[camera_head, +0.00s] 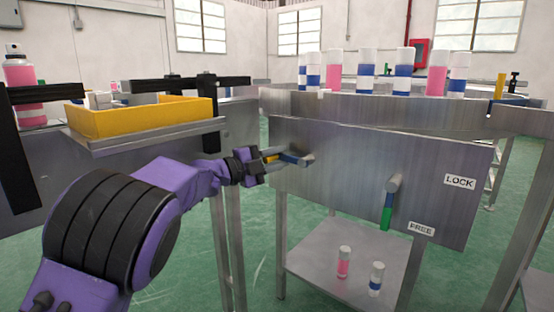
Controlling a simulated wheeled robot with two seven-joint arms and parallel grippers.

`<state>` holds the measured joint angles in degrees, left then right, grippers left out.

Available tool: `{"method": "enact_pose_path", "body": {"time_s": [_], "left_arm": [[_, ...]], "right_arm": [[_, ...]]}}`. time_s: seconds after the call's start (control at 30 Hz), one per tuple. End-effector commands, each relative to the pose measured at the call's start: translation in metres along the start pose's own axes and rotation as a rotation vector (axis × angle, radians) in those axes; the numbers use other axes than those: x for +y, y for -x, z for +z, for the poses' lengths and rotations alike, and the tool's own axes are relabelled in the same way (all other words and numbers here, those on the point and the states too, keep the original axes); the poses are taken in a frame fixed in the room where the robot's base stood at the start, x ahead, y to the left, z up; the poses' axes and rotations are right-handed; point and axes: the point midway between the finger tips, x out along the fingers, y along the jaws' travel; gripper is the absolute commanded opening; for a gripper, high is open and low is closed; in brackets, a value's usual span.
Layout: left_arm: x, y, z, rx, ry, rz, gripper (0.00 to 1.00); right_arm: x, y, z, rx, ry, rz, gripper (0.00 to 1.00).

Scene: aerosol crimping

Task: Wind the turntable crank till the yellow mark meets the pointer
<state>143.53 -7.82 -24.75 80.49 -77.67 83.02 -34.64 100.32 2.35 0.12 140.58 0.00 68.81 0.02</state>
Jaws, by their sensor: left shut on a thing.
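The crank (291,158) sticks out of the metal front panel at its upper left, with a blue part and a grey hub (308,160). My left gripper (270,159) is at the crank's left end and is shut on it; the gripper partly hides the handle. The turntable (400,106) is the grey metal top above the panel, with several white, blue and pink cans standing on it or behind its rim. A small upright yellow piece (499,87) shows at the right; I cannot tell whether it is the yellow mark. I cannot make out the pointer. My right gripper is out of view.
A lever with a green grip (387,212) hangs down toward the FREE label (421,228); the LOCK label (459,181) is higher right. A yellow tray (140,119) stands at left. Two cans (344,262) stand on the lower shelf (316,270).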

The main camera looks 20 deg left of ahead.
Motion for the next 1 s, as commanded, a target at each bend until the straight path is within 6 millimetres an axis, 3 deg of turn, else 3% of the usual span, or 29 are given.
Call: {"method": "enact_pose_path", "body": {"time_s": [0.03, 0.13, 0.17, 0.2, 0.67, 1.0], "left_arm": [[-0.008, 0.001, -0.001, 0.003, 0.0, -0.017, 0.0], [-0.008, 0.0, -0.001, 0.003, 0.001, -0.017, 0.0], [-0.008, 0.0, -0.001, 0.003, 0.001, -0.016, 0.41], [-0.007, 0.0, -0.001, 0.003, 0.001, -0.016, 0.45], [0.0, 0.006, 0.0, 0.001, 0.001, -0.008, 0.45], [0.002, 0.082, 0.001, 0.0, 0.001, -0.012, 0.45]], "right_arm": [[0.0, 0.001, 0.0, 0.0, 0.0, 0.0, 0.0], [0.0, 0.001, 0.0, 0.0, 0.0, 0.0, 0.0], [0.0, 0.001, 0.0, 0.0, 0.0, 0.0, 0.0], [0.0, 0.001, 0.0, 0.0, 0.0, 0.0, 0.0], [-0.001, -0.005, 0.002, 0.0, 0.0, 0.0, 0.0], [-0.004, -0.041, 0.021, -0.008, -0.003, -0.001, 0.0]]}}
